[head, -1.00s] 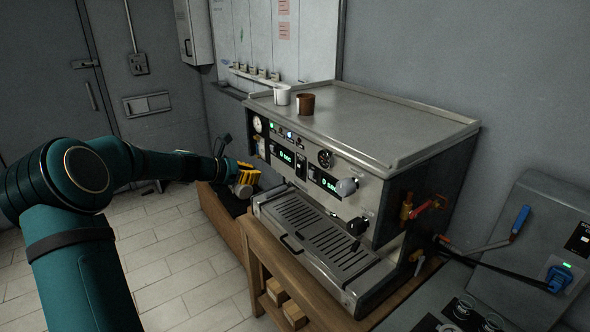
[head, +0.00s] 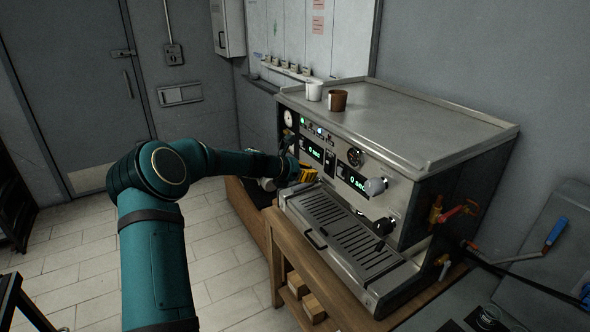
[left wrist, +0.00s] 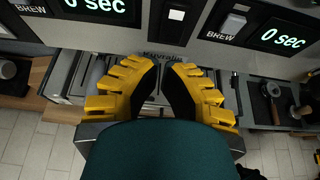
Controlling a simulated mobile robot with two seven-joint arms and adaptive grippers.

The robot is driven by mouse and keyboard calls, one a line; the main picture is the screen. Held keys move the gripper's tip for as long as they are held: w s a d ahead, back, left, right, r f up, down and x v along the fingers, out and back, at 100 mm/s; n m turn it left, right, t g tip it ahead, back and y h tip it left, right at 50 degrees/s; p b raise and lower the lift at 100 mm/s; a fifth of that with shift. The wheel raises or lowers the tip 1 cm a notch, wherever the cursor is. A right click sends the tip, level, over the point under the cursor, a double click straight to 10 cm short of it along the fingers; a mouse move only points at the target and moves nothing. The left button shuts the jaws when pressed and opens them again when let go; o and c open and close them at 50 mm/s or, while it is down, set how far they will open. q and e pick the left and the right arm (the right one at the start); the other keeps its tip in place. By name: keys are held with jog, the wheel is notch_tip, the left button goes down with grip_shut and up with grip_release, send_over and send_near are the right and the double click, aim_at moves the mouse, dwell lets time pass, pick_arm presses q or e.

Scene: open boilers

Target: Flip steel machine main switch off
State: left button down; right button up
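The steel machine (head: 400,120) is a boxy espresso machine on a wooden stand. Its front has two green "0 sec" displays, a small pale rocker switch (head: 329,160) between them, and a round black dial (head: 355,157) higher up. In the left wrist view the rocker (left wrist: 176,15) is at the top edge, between two BREW switches. Which control is the main switch I cannot tell. My left gripper (head: 308,174) is in front of the machine's left front. In the left wrist view its yellow fingers (left wrist: 162,67) are empty with a narrow gap between the tips, below the rocker.
A white cup (head: 314,91) and a brown cup (head: 338,100) stand on the machine's top. A pale knob (head: 376,186) sticks out of its front. The drip tray (head: 340,235) juts out below. Tiled floor (head: 70,262) is open at the left.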

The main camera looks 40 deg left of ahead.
aim_at(325, 166)
pick_arm(q)
jog(key=shift+w+d+f+p, duration=0.1)
jog(key=shift+w+d, duration=0.15)
jog(key=shift+w, duration=0.3)
jog(key=shift+w+d+f+p, duration=0.1)
jog(key=shift+w+d, duration=0.1)
jog(key=shift+w, duration=0.4)
jog(key=shift+w+d+p, duration=0.1)
jog(key=shift+w+d, duration=0.15)
jog(key=shift+w, duration=0.3)
jog(key=t+b, duration=0.1)
jog(key=b, duration=0.3)
jog(key=shift+w+d+h, duration=0.15)
jog(key=shift+w+h, duration=0.15)
jog(key=shift+w, duration=0.1)
jog(key=shift+r+p, duration=0.65)
jog(key=shift+r, duration=0.1)
jog(key=shift+f, duration=0.1)
